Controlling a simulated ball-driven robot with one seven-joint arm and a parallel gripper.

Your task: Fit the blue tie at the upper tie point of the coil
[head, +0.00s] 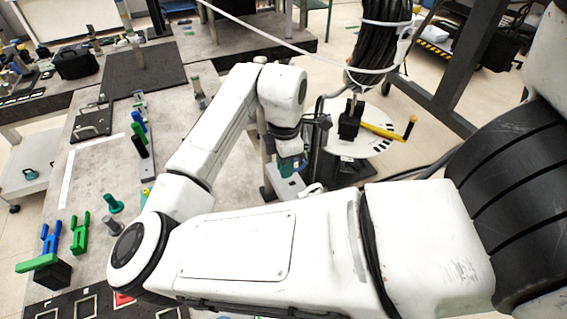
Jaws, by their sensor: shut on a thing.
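The coil (378,42) is a thick bundle of black cable hanging at the upper right, with white bands around it. My gripper (290,166) is at the centre, below and left of the coil and apart from it. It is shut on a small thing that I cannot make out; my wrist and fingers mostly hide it. A blue forked piece (50,238) stands at the left edge of the bench, beside a similar green piece (79,236). I cannot tell whether the blue piece is a tie. The coil's upper tie point cannot be made out.
A black block with a yellow handle (385,131) stands below the coil over a white disc (365,145). The grey bench (92,165) carries several upright pegs and tools. A dark steel frame (455,75) stands right of the coil. A pale cable crosses above my arm.

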